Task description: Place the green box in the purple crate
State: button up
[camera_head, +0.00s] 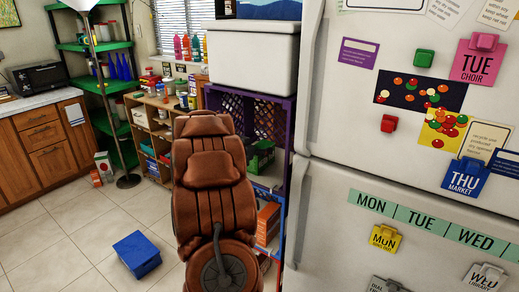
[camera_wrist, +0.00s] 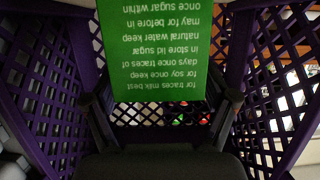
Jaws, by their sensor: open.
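The green box (camera_wrist: 153,45), printed with white upside-down text, shows large in the upper middle of the wrist view. The purple crate's lattice walls (camera_wrist: 38,105) stand on both sides of it and behind it. In the head view the purple crate (camera_head: 277,103) stands under a white lidded container. My gripper (camera_wrist: 163,103) is open, with one dark finger on each side of the box's lower edge. I cannot tell if the fingers touch it, or whether the box rests on the crate floor.
A white fridge (camera_head: 345,120) stands close on the right. A low wooden shelf (camera_head: 150,130) with jars is to the left.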

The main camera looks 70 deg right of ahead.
jog(key=b+v, duration=0.2)
jog(key=v, duration=0.9)
